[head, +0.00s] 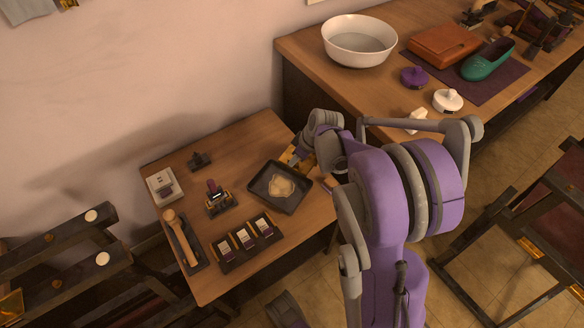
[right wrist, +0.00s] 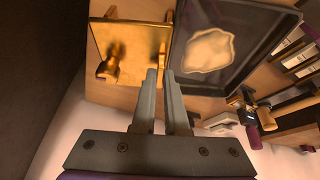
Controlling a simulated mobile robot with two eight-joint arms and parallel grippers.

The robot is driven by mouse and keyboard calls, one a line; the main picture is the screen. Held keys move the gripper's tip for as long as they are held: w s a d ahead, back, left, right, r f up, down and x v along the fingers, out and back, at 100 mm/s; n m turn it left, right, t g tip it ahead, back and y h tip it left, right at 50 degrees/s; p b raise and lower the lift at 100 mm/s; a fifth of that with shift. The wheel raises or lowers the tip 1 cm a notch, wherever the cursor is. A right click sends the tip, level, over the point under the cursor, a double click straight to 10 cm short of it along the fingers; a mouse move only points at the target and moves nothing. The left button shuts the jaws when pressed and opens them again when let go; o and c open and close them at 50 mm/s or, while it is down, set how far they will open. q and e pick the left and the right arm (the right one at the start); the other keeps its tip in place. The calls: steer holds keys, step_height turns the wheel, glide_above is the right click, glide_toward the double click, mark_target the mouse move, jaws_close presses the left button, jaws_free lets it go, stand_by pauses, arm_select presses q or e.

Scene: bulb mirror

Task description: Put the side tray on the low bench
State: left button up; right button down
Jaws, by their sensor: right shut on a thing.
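The side tray (head: 263,198) is dark and square with a raised rim, and a pale, flat irregular piece lies in it. It is over the right part of the low wooden bench (head: 238,143); I cannot tell whether it rests on the wood. My right gripper (head: 299,160) is at the tray's far right edge. A gold plate with a knob (right wrist: 128,45) shows beside the fingers. My left gripper is not in view.
The bench also holds a three-slot rack (head: 245,243), a mallet in a dark tray (head: 182,240), a small dark stand (head: 219,198) and a white block (head: 163,187). A higher table (head: 300,48) with a white bowl (head: 359,41) stands at the right.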

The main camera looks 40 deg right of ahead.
mark_target(295, 167)
steer(key=shift+f+b, duration=0.55)
steer(key=shift+f, duration=1.3)
steer(key=shift+f, duration=0.1)
steer(key=c, duration=0.9)
jaws_free()
steer(key=shift+c, duration=0.2)
steer(key=shift+r, duration=0.3)
steer(key=p+v, duration=0.3)
steer(key=v, duration=0.8)
steer(key=s+a+r+m, duration=0.1)
steer(key=s+a, duration=0.6)
steer(key=a, duration=0.4)
steer(key=s+a+r+m+h, duration=0.1)
steer(key=s+a+m, duration=0.1)
steer(key=s+a, duration=0.6)
steer(key=a, duration=0.3)
steer(key=shift+t, duration=0.3)
